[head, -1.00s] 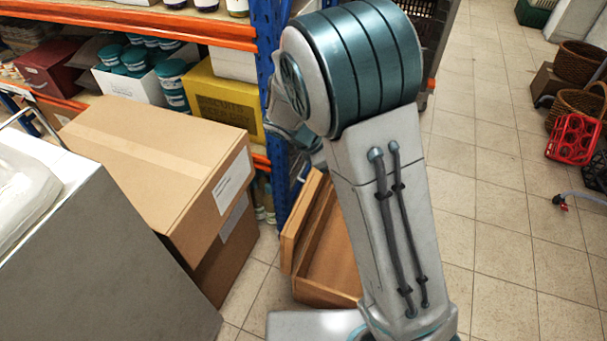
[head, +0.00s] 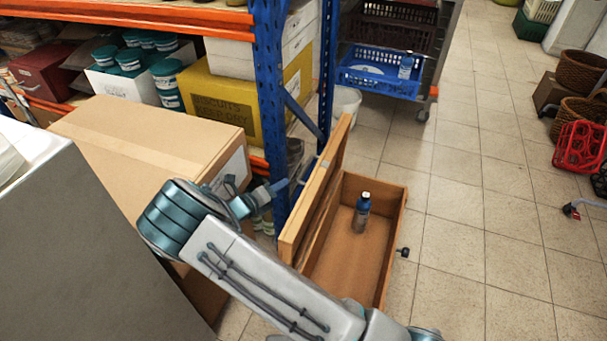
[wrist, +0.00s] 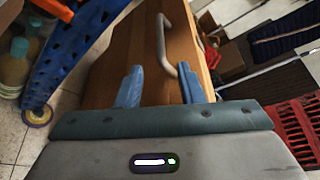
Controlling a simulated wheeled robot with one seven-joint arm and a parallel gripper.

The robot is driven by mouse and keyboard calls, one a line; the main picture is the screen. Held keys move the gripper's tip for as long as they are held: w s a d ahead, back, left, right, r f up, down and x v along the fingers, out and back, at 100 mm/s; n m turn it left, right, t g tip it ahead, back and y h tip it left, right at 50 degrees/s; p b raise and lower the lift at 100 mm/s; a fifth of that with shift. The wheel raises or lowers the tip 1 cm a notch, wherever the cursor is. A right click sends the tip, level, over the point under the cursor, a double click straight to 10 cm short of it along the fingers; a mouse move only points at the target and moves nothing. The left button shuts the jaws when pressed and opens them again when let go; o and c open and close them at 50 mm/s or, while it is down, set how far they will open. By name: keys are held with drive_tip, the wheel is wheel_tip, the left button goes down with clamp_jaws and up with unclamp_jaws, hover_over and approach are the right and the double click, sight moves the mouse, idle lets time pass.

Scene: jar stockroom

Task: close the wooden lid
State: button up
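The wooden box (head: 390,245) stands on the floor with its wooden lid (head: 318,190) raised on the left side, leaning upright. A grey curved handle (wrist: 162,40) on the wood lies just ahead of and between the fingers. I cannot tell whether anything touches.
A blue shelf post (head: 270,90) stands close behind the lid. A large cardboard box (head: 150,145) is at left, beside a grey cabinet (head: 70,230). A rack with a blue crate (head: 380,72) is behind.

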sight(304, 170)
drive_tip(key=b+x, duration=0.2)
drive_tip(key=x, duration=0.9)
drive_tip(key=shift+d+f, duration=0.15)
drive_tip(key=shift+f, duration=0.05)
drive_tip(key=shift+w+d, duration=0.4)
drive_tip(key=shift+w, duration=0.15)
clamp_jaws()
